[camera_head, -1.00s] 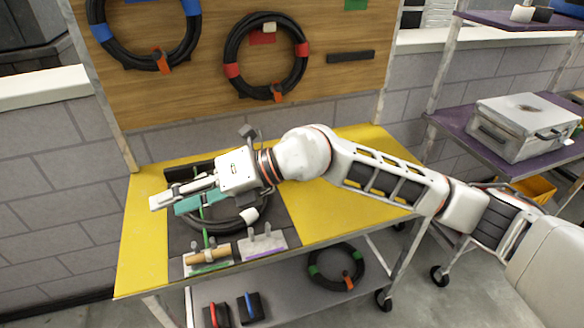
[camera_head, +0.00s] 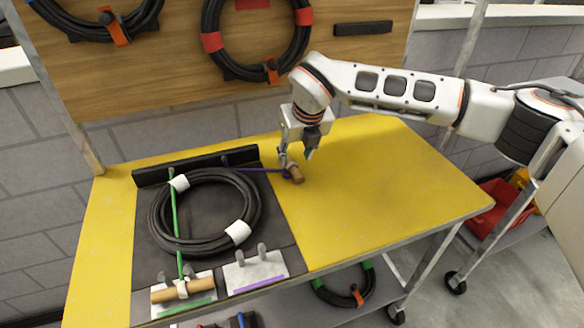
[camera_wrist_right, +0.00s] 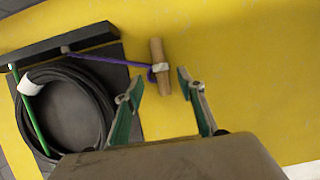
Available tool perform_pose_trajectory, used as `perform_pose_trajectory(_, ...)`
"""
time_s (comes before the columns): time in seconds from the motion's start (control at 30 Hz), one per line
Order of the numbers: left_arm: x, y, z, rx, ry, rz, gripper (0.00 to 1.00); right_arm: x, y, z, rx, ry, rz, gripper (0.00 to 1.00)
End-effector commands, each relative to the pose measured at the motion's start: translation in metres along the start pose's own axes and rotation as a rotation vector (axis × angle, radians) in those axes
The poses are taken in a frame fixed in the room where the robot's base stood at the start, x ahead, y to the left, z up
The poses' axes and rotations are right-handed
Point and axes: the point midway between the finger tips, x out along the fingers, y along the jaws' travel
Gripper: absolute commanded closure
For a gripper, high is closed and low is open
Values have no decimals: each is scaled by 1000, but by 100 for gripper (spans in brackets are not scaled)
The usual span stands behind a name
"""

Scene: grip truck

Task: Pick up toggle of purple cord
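The purple cord (camera_head: 262,170) runs right from the black bar at the back of the dark mat to its wooden toggle (camera_head: 296,175), which lies on the yellow tabletop. In the right wrist view the toggle (camera_wrist_right: 158,55) stands nearly vertical in the picture, with a pale band where the purple cord (camera_wrist_right: 105,61) joins it. My right gripper (camera_head: 298,158) points down just over the toggle. Its green-lined fingers (camera_wrist_right: 158,82) are open and empty, with the toggle just ahead between their tips. I cannot tell whether they touch it. My left gripper is out of view.
A black cable coil (camera_head: 155,215) with white bands lies on the mat, crossed by a green cord (camera_head: 177,235). The green cord's toggle (camera_head: 183,290) sits at a holder in front. An empty purple-striped holder (camera_head: 255,272) stands beside it. The yellow tabletop (camera_head: 385,190) is clear on the right.

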Motion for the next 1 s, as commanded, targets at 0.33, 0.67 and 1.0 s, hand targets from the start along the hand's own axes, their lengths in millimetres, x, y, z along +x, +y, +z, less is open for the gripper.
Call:
perform_pose_trajectory(0.33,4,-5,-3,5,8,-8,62,47,-1,1,0,3,2,61)
perform_pose_trajectory(0.67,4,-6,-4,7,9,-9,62,54,-1,2,-1,0,2,61)
perform_pose_trajectory(1.0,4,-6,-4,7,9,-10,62,54,-1,2,-1,0,2,100)
